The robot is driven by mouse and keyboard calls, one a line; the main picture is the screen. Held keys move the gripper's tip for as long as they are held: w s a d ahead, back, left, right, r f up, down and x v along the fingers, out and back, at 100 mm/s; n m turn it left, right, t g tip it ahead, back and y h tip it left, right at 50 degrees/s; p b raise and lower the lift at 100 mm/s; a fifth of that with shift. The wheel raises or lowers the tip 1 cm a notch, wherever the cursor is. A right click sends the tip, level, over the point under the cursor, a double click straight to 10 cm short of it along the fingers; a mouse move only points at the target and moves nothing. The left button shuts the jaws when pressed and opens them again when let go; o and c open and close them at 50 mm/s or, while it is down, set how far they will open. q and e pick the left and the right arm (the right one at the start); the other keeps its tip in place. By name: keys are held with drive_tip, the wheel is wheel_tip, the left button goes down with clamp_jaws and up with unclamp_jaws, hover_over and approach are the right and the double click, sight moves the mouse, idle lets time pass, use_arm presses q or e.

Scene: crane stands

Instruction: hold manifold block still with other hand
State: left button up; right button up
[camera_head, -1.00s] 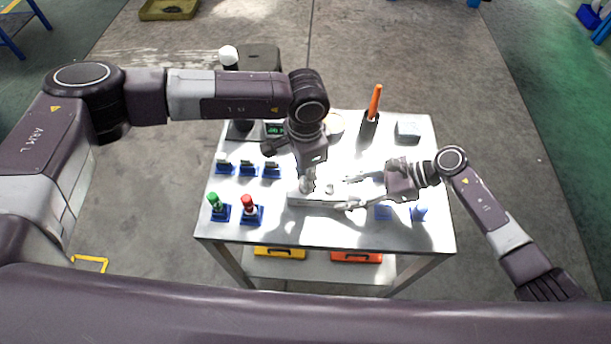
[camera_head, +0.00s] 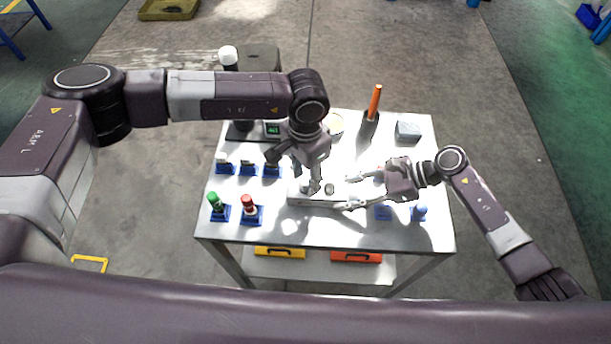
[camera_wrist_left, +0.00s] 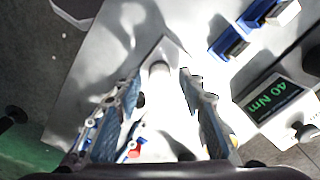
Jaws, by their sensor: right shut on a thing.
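The manifold block (camera_head: 297,199) is a pale, low block at the middle of the table, with a dark round port on top. My right gripper (camera_head: 348,191) comes in from the right, one finger on each side of the block's right end, shut on it. My left gripper (camera_head: 312,190) points down over the block's middle. In the left wrist view its two fingers (camera_wrist_left: 160,76) stand apart, with a short grey round piece (camera_wrist_left: 159,70) seen between their tips. Glare hides whether the fingers touch that piece.
Blue holders carry a green-topped fitting (camera_head: 215,202), a red-topped fitting (camera_head: 248,204) and several white-topped ones at left. A display reading 40 Nm (camera_wrist_left: 270,102) stands behind them. An orange-handled tool (camera_head: 375,100) and a grey box (camera_head: 408,130) are at the back right.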

use_arm(q)
drive_tip(key=n, duration=1.8)
drive_tip(key=n, duration=0.5)
idle(0.5)
clamp_jaws()
drive_tip(key=m, duration=0.5)
idle(0.3)
